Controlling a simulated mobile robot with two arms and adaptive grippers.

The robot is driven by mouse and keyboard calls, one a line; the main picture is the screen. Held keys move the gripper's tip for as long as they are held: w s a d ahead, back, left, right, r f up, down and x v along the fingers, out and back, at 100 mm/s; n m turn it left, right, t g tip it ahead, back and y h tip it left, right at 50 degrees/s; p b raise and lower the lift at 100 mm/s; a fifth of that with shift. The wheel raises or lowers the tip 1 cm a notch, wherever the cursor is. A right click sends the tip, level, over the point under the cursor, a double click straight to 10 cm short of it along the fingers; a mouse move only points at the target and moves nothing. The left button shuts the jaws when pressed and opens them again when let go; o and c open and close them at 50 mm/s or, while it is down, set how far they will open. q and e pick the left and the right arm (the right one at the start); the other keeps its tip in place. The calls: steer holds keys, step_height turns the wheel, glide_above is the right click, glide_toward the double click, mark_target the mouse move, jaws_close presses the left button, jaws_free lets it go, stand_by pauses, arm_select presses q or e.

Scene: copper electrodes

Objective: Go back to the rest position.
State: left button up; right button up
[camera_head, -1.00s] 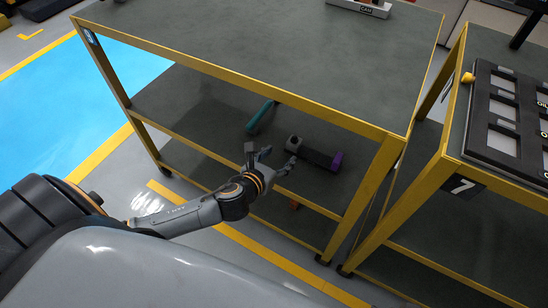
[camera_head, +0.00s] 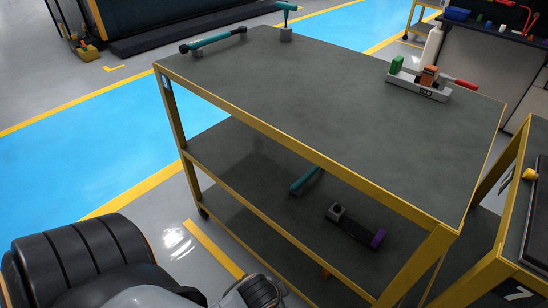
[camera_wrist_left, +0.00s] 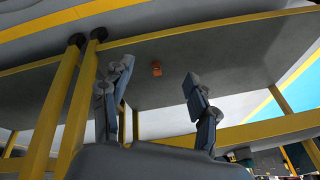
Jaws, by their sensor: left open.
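My left gripper (camera_wrist_left: 157,80) shows in the left wrist view, with its two fingers spread apart and nothing between them. In the head view only a part of my left arm shows at the bottom edge, in front of the cart; its gripper is out of the picture. On the cart's lower shelf (camera_head: 245,190) lie a teal-handled tool (camera_head: 305,180) and a dark block-like tool with a purple end (camera_head: 355,225). My right gripper is not in view.
The cart's dark top (camera_head: 320,100) holds a teal bar tool (camera_head: 212,40), a teal-topped grey piece (camera_head: 286,30) and a grey holder (camera_head: 418,86) with green, orange and red parts. Its middle is clear. Another cart (camera_head: 510,220) stands close at right. A small orange piece (camera_wrist_left: 156,68) shows in the wrist view.

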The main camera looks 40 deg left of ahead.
arm_select(q)
steer(key=s+n, duration=0.1)
steer(key=s+d+n+g, duration=0.1)
steer(key=s+f+n, duration=0.1)
steer(key=shift+d+f+n+h, duration=0.1)
steer(key=shift+d+n+h, duration=0.2)
steer(key=shift+n+h, duration=0.1)
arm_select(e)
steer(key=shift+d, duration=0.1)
arm_select(q)
steer(key=s+a+f+g+p, duration=0.1)
steer(key=s+f+p, duration=0.3)
steer(key=s+p, duration=0.5)
steer(key=s+a+f+g+p, duration=0.1)
steer(key=s+f+p, duration=0.4)
steer(key=s+p, duration=0.5)
steer(key=shift+s+a, duration=0.3)
steer(key=shift+a, duration=0.4)
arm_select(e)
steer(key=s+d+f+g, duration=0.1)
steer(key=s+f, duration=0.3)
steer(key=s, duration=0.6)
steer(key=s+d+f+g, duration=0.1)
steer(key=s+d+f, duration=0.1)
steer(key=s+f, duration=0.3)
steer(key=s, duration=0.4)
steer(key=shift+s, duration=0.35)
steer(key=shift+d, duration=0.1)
